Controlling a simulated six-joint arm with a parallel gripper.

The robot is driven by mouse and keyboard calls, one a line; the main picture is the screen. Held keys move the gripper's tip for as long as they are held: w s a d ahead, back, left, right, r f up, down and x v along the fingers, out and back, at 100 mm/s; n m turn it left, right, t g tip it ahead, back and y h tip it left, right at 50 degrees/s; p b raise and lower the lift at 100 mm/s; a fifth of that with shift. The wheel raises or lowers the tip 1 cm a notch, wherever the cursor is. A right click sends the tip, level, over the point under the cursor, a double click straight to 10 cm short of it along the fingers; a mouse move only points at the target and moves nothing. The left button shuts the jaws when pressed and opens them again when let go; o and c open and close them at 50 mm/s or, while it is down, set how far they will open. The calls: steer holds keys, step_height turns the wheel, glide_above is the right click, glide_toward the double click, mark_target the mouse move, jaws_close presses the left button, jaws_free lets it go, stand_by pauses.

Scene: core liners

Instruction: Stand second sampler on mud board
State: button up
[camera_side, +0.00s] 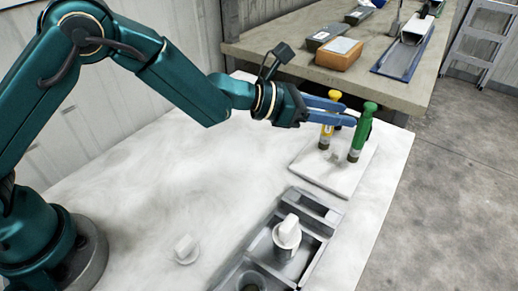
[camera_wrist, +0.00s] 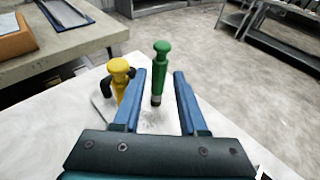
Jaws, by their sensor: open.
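A green sampler (camera_side: 362,131) with a dark lower end stands on the pale mud board (camera_side: 325,181), near its right side. A yellow sampler (camera_side: 326,126) stands on the board to its left. My gripper (camera_side: 347,113) is open, its blue fingers reaching across the board at the height of the samplers' upper parts. In the wrist view the green sampler (camera_wrist: 161,72) appears between the two spread fingers (camera_wrist: 160,82), and no finger is closed on it. The yellow sampler (camera_wrist: 119,77) shows just outside the left finger, which hides part of it.
A grey tray (camera_side: 315,208) with compartments stands in front of the board and holds a white-capped container (camera_side: 287,238). A small white piece (camera_side: 186,248) lies on the table. A bench (camera_side: 262,47) behind carries an orange-brown box (camera_side: 339,54). The table's left middle is clear.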

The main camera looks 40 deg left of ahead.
steer(key=s+a+r+m+g+h, duration=0.1)
steer(key=s+r+m+g, duration=0.2)
steer(key=s+r+m, duration=0.45)
steer(key=s+a+r+m+g, duration=0.1)
steer(key=s+r+m+g, duration=0.25)
steer(key=s+m, duration=0.7)
steer(key=s+a+f+m+t+y, duration=0.1)
steer(key=s+a+f+m+y, duration=0.2)
steer(key=a, duration=0.6)
steer(key=s+a+f+m+y, duration=0.3)
steer(key=s+a+m+y, duration=0.3)
steer(key=s+a+y, duration=0.2)
steer(key=shift+s+a+f+t, duration=0.3)
steer(key=shift+a+f+t, duration=0.1)
steer(key=shift+a, duration=0.4)
